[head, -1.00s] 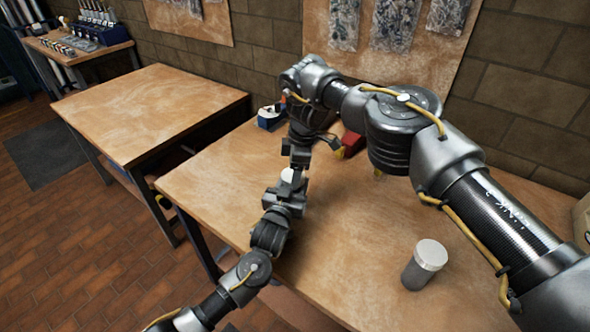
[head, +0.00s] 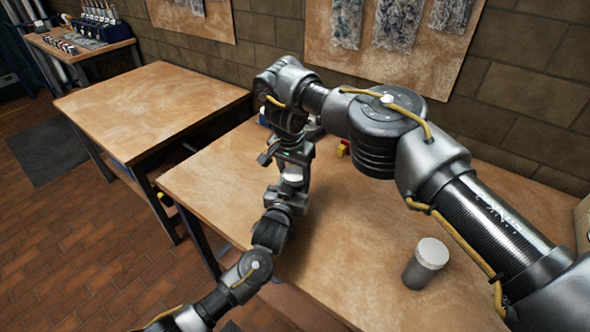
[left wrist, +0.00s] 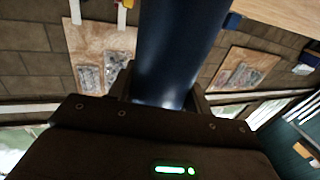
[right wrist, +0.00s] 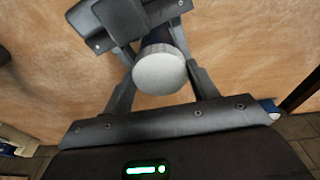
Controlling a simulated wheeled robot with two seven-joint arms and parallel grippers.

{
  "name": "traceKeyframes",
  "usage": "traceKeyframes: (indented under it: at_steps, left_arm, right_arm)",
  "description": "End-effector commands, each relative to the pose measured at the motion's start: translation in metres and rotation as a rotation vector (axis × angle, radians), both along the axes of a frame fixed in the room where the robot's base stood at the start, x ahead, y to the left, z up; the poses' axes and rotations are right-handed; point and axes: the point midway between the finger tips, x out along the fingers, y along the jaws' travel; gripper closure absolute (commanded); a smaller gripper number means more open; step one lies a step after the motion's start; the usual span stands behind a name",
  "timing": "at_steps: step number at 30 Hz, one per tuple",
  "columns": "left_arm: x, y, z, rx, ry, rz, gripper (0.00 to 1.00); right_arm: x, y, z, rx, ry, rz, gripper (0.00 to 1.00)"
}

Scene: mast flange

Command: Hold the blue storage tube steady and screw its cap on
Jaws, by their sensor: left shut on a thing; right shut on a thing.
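The dark blue storage tube (left wrist: 180,50) is between the fingers of my left gripper (left wrist: 160,88), which is shut on it. In the head view my left gripper (head: 285,194) holds it over the table's left part, and the tube is mostly hidden. The white round cap (right wrist: 160,70) is at the tube's end, between the fingers of my right gripper (right wrist: 160,78), which is shut on it. In the head view the cap (head: 292,178) shows just below my right gripper (head: 293,165). I cannot tell how far the cap is threaded.
A grey canister with a pale lid (head: 427,262) stands upright on the table (head: 345,225), right of the grippers. Small red and yellow items (head: 343,148) lie behind my right arm. Another table (head: 150,105) stands to the left. The table's front middle is clear.

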Motion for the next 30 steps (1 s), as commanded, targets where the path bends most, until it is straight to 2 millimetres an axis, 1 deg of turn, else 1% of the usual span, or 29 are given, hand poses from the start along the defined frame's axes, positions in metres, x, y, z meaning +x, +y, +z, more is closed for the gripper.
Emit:
traceKeyframes:
  at_steps: [3,9,10,14,15,23,26,30]
  left_arm:
    - [0.0,-0.001,0.0,0.001,0.0,-0.001,1.0]
    - [0.0,-0.001,0.0,0.0,0.0,-0.002,1.0]
    - [0.0,-0.001,0.0,0.0,0.0,-0.002,1.0]
    - [0.0,-0.001,0.0,0.0,0.0,-0.002,1.0]
    - [0.0,-0.001,0.0,0.0,0.0,-0.002,1.0]
    - [0.0,-0.001,0.0,0.0,0.0,-0.001,1.0]
    - [0.0,-0.001,0.0,0.0,0.0,-0.001,1.0]
    - [0.0,-0.001,0.0,0.0,0.0,-0.001,1.0]
  right_arm:
    - [0.0,0.001,0.001,0.002,-0.002,-0.032,0.63]
    - [0.0,0.001,0.001,0.002,-0.001,-0.03,0.63]
    - [0.0,0.001,0.001,0.003,-0.002,-0.03,0.39]
    - [0.0,0.001,0.001,0.002,-0.001,-0.029,0.22]
    - [0.0,0.001,0.001,0.002,-0.001,-0.029,0.2]
    - [0.0,0.0,0.002,0.002,-0.002,-0.028,0.2]
    - [0.001,0.0,0.011,0.001,-0.004,-0.026,0.2]
    - [0.001,0.0,0.03,0.0,-0.005,-0.027,0.2]
